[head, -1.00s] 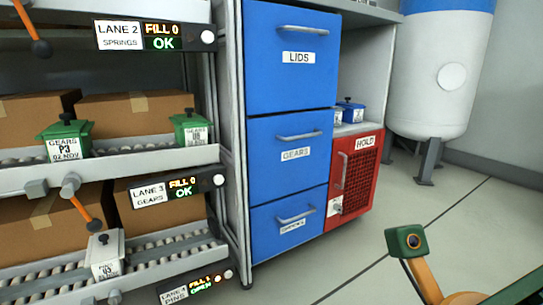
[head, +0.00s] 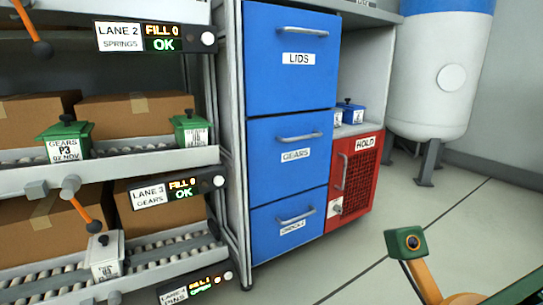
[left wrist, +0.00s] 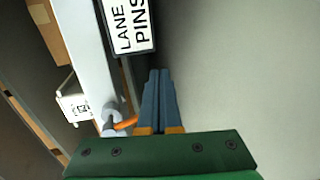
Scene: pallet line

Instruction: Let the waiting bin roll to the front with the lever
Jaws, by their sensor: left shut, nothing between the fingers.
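The lane 4 pins sign (head: 193,288) hangs at that lane's edge and shows large in the left wrist view (left wrist: 132,25). An orange lever (left wrist: 126,123) on a grey pivot (left wrist: 112,116) sits at the lane edge. My left gripper (left wrist: 160,72) is shut and empty, its blue fingers just beside the lever; contact cannot be told. Neither gripper's fingers show in the head view.
Lane 3 above holds green gears bins (head: 64,140) and has its own orange lever (head: 82,209). Brown cartons (head: 135,112) stand behind. A blue drawer cabinet (head: 290,160) and red hold cage (head: 356,178) stand right of the rack. Floor (head: 400,220) is open in front.

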